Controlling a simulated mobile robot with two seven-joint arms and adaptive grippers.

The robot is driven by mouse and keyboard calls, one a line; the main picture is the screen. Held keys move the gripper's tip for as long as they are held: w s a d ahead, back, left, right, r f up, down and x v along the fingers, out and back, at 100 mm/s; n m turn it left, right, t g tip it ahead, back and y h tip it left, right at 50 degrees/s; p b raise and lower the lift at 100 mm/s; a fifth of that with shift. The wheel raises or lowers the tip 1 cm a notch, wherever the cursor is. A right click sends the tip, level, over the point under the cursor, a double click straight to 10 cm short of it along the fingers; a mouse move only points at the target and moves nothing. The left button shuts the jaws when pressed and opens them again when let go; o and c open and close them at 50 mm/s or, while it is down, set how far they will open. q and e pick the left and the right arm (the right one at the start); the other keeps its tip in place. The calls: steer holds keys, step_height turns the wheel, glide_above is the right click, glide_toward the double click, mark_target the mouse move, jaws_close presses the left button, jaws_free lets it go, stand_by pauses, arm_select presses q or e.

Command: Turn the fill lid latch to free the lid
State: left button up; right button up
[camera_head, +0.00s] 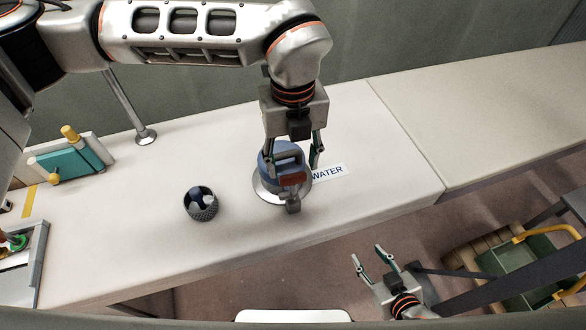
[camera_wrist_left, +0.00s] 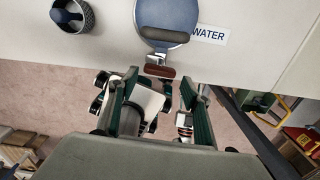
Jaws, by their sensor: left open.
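The blue round fill lid (camera_head: 268,158) with its raised handle sits on a metal ring on the pale counter, beside a "WATER" label (camera_head: 328,172). The latch (camera_head: 292,180), with a red-brown grip and a metal end, lies at the lid's near edge. In the left wrist view the lid (camera_wrist_left: 178,14) is at the top and the latch (camera_wrist_left: 160,71) just below it. My left gripper (camera_head: 293,158) is open above the lid, its fingers apart; contact is not clear. My right gripper (camera_head: 366,252) is open and empty, off the counter's front edge.
A metal post (camera_head: 145,136) and a teal block with yellow knobs (camera_head: 70,160) are further left. A green crate (camera_head: 530,262) is at the lower right. The counter right of the label is clear.

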arm_select(q)
step_height(320, 180, up, 8)
steer(key=shift+s+f, duration=0.1)
steer(key=shift+f, duration=0.05)
stand_by(0.6)
